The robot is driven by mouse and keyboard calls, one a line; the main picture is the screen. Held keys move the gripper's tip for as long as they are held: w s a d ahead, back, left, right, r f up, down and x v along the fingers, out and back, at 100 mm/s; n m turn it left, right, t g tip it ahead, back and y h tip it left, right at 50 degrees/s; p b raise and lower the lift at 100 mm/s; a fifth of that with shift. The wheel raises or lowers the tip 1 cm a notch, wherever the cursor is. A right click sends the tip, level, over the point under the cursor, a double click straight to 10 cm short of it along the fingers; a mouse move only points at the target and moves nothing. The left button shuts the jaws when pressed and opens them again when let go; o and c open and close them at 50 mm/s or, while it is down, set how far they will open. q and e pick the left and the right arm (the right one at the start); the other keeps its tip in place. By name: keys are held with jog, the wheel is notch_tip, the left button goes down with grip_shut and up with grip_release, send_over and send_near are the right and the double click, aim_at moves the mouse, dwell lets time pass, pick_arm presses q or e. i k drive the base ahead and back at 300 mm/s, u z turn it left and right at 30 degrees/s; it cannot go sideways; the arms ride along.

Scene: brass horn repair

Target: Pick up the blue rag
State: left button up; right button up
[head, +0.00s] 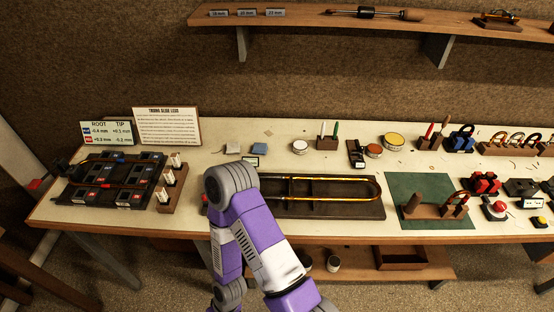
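The blue rag (257,149) is a small flat blue square on the cream tabletop, left of centre towards the back. A greyish rag (232,148) lies just left of it, apart from it. A small label card (251,161) stands just in front of the blue rag. Nothing is touching the blue rag from above. One of my purple arms rises from the bottom centre and bends at a grey joint in front of the rags. Neither of my grippers shows in this view.
A dark tray (333,209) with a brass slide lies in front of the rags. A white-lidded tin (300,147) stands to their right. A shelf (300,23) overhangs behind.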

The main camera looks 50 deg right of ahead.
aim_at(261, 148)
jog(key=u, duration=0.1)
jog(key=k, duration=0.3)
jog(key=z, duration=0.9)
